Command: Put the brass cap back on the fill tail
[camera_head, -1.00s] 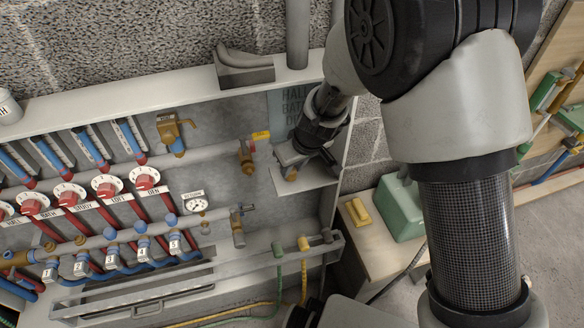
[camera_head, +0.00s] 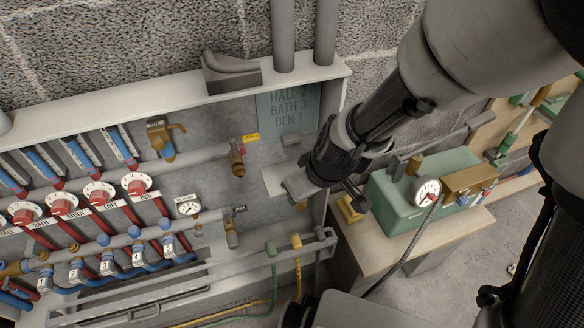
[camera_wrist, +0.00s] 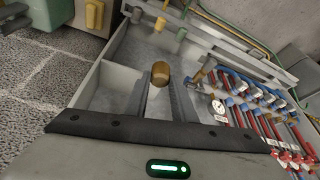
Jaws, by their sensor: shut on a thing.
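The brass cap (camera_wrist: 160,72) is held between the two fingers of my gripper (camera_wrist: 160,82) in the wrist view. A brass valve (camera_head: 232,232) with an open-looking lower end hangs right of the pressure gauge, left of and below my gripper. Another brass valve (camera_head: 237,160) with a yellow handle is above it. Which one is the fill tail I cannot tell.
The panel's front rail (camera_head: 210,277) carries green and yellow hose ends. A green pump box (camera_head: 400,200) with a gauge stands on a bench to the right, with a yellow block (camera_head: 349,209) beside it. Red and blue pipes fill the panel's left.

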